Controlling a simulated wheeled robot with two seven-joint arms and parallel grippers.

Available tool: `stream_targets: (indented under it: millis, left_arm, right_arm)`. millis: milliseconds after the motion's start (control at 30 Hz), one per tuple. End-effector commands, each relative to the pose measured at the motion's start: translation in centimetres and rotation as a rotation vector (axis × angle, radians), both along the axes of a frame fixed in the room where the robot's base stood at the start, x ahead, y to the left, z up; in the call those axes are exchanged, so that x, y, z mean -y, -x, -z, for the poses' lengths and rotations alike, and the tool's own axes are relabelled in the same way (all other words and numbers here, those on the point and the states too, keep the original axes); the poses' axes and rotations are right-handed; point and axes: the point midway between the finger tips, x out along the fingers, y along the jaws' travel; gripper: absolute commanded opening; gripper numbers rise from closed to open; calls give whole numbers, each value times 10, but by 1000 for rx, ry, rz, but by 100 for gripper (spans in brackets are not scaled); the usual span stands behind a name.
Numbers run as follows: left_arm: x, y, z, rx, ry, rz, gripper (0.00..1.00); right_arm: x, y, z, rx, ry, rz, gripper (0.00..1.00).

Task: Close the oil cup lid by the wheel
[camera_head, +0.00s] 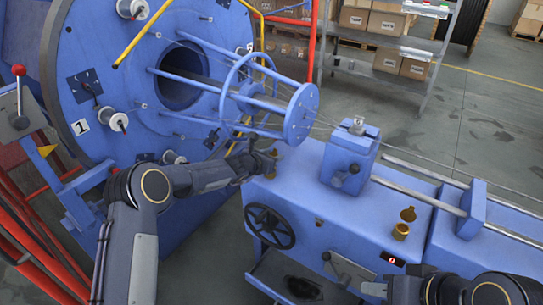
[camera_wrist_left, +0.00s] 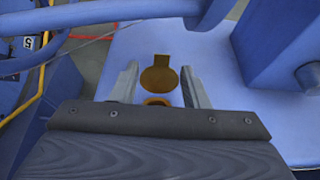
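The oil cup by the black handwheel (camera_head: 270,227) sits on the blue machine top, mostly hidden by my left gripper (camera_head: 262,162) in the head view. In the left wrist view its brass lid (camera_wrist_left: 160,74) stands raised, open, just beyond the cup (camera_wrist_left: 158,100). My left gripper (camera_wrist_left: 160,88) is open, with one finger on each side of the cup and lid. No contact with the lid is visible. The cup's lower part is hidden behind the gripper body.
A second brass oil cup (camera_head: 400,231), its lid (camera_head: 408,214) open, stands further right. Steel rails (camera_head: 425,195) run to the right.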

Motion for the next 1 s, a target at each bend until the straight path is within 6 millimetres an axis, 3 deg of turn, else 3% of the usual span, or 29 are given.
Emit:
stream_targets:
  millis: [33, 167, 467, 667, 1000]
  left_arm:
    - [0, 0, 0, 0, 0, 0, 34]
    - [0, 0, 0, 0, 0, 0, 17]
    - [0, 1, 5, 13, 9, 1, 17]
    - [-2, 2, 11, 52, 36, 0, 17]
    - [-5, 7, 17, 159, 113, 0, 17]
  right_arm:
    - [0, 0, 0, 0, 0, 0, 36]
    - [0, 0, 0, 0, 0, 0, 36]
    - [0, 0, 17, 0, 0, 0, 36]
    - [0, 0, 58, 0, 0, 0, 36]
    - [0, 0, 156, 0, 0, 0, 36]
